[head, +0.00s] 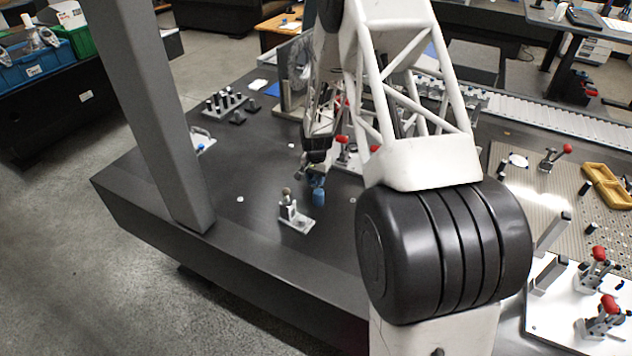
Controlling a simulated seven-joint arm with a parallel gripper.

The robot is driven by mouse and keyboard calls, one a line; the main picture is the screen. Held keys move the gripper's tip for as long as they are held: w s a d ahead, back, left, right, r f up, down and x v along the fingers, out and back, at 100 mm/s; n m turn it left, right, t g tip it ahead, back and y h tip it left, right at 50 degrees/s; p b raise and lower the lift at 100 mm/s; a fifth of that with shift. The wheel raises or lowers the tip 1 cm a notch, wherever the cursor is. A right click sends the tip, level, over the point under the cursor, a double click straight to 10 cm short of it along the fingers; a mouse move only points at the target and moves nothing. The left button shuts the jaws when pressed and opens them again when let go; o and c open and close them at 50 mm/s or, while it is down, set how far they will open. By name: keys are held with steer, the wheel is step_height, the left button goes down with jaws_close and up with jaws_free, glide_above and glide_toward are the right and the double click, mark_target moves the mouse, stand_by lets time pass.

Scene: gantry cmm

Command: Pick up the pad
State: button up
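My gripper (312,166) points down over the dark table (255,255), at the lower end of my arm. It is small and dark here, and I cannot make out whether its fingers are apart. A small blue cylinder-like piece (318,195) is just below it; I cannot tell whether they touch. No thing is clearly recognisable as the pad. A flat white piece (258,85) lies further back on the table, and small dark blocks (238,118) lie near it. My arm hides part of the table behind it.
A small metal fixture (294,215) stands just left of the blue piece. A grey column (158,110) rises at the left. A rack of dark pegs (225,102) stands behind. Red-knobbed clamps (597,268) are at the right. The table's front left is mostly clear.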

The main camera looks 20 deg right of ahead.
mark_target(316, 176)
steer(key=c, duration=0.3)
steer(key=shift+r, duration=5)
